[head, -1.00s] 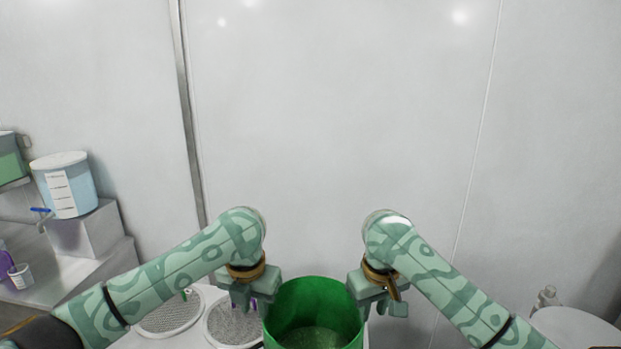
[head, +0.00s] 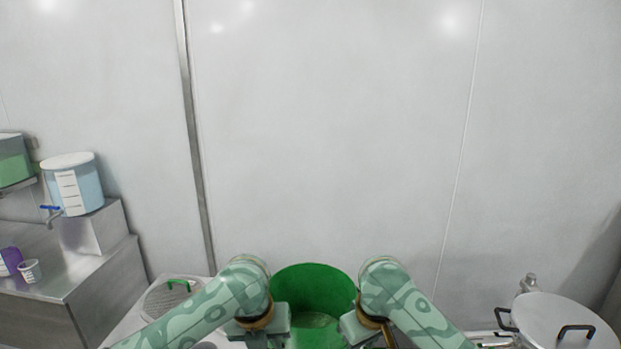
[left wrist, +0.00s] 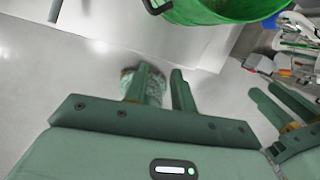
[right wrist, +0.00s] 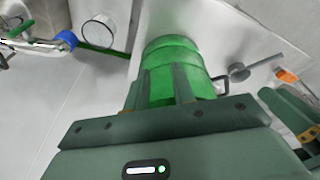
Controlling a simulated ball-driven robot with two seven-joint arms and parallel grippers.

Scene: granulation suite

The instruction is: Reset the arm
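My left gripper (head: 272,338) and right gripper (head: 352,332) are low in the head view, on either side of a green bucket (head: 300,278). In the left wrist view, the left gripper (left wrist: 158,82) has its two fingers apart with nothing between them, and the bucket (left wrist: 225,10) is beyond, at the top. In the right wrist view, the right gripper (right wrist: 162,78) also has its fingers apart, with the bucket (right wrist: 172,52) showing behind them. I see neither gripper clamped on the bucket, though contact with its side is hard to judge. The fingertips are partly hidden in the head view.
At left, a steel bench (head: 55,265) holds a blue dispenser (head: 75,185) with a tap and a small cup (head: 30,271). A round mesh plate (head: 165,300) lies left of the bucket. A lidded steel vessel (head: 568,320) stands at right. A bare wall rises behind.

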